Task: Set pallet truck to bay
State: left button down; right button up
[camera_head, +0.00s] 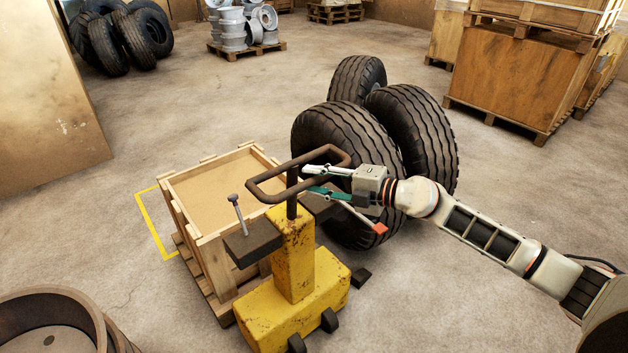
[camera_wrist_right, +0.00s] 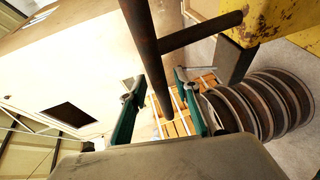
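The yellow pallet truck (camera_head: 292,287) stands upright in the lower middle of the head view, with rust marks and a brown loop handle (camera_head: 268,190) on top. A wooden crate on a pallet (camera_head: 213,245) stands just behind it; the forks are hidden. A yellow floor outline (camera_head: 150,228), probably the bay, shows at the crate's left; the rest is hidden. My right gripper (camera_head: 322,180) is at the handle's right side, green fingers apart. In the wrist view the brown handle bar (camera_wrist_right: 148,55) passes between the spread fingers (camera_wrist_right: 158,100). My left gripper is out of view.
Several big tyres (camera_head: 415,135) stand close behind and right of the truck. A brown panel (camera_head: 45,110) stands at left, large crates (camera_head: 520,75) at back right. Floor is clear behind the crate.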

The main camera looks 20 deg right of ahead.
jog(key=shift+w+a, duration=0.2)
jog(key=shift+a, duration=0.05)
grip_shut()
